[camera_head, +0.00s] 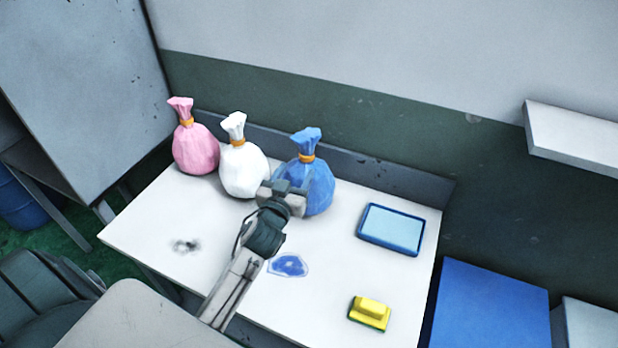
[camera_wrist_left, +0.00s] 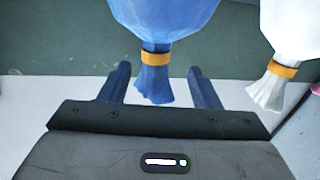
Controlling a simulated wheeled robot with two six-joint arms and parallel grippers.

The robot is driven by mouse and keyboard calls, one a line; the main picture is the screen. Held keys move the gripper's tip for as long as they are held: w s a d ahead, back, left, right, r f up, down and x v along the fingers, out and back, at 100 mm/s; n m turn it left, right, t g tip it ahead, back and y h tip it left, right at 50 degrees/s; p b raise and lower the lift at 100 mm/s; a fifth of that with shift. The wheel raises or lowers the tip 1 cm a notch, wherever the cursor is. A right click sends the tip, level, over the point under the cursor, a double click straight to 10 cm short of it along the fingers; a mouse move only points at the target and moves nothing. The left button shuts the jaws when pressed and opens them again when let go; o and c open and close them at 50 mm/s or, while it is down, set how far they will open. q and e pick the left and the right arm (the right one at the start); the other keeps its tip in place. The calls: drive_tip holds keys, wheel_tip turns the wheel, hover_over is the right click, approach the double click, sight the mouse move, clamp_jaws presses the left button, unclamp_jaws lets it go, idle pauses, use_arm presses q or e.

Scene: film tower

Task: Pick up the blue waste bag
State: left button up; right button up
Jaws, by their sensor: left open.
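The blue waste bag (camera_head: 318,188) stands upright on the white table (camera_head: 330,235), near its back edge, with an orange band around its neck. My left gripper (camera_head: 289,187) is open in front of the bag and covers part of its lower left side. In the left wrist view, the bag (camera_wrist_left: 165,14) appears upside down, its orange band and gathered top hanging between the two fingers of the gripper (camera_wrist_left: 160,70). Space shows on both sides of the gathered top. I cannot tell how far the fingers reach around it. My right gripper is not in view.
A white bag (camera_head: 243,172) stands just left of the blue one, and a pink bag (camera_head: 196,150) beyond it. A blue tray (camera_head: 391,229), a yellow sponge (camera_head: 370,312) and a blue stain (camera_head: 289,265) are on the table. A low grey ledge (camera_head: 390,176) runs behind.

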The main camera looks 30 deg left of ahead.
sight(305, 157)
use_arm(q)
drive_tip(key=w, duration=0.2)
drive_tip(key=shift+w+a+r+p, duration=0.1)
drive_tip(key=shift+w+a+p, duration=0.1)
drive_tip(key=shift+w+p, duration=0.15)
drive_tip(key=w+p, duration=0.2)
drive_tip(key=w, duration=0.2)
drive_tip(key=shift+w+r+p, duration=0.1)
drive_tip(key=shift+r+p, duration=0.1)
drive_tip(key=shift+p, duration=0.1)
drive_tip(key=shift+w+a+f, duration=0.15)
drive_tip(key=shift+w+f, duration=0.05)
drive_tip(key=shift+w, duration=0.35)
drive_tip(key=shift+s, duration=0.1)
clamp_jaws()
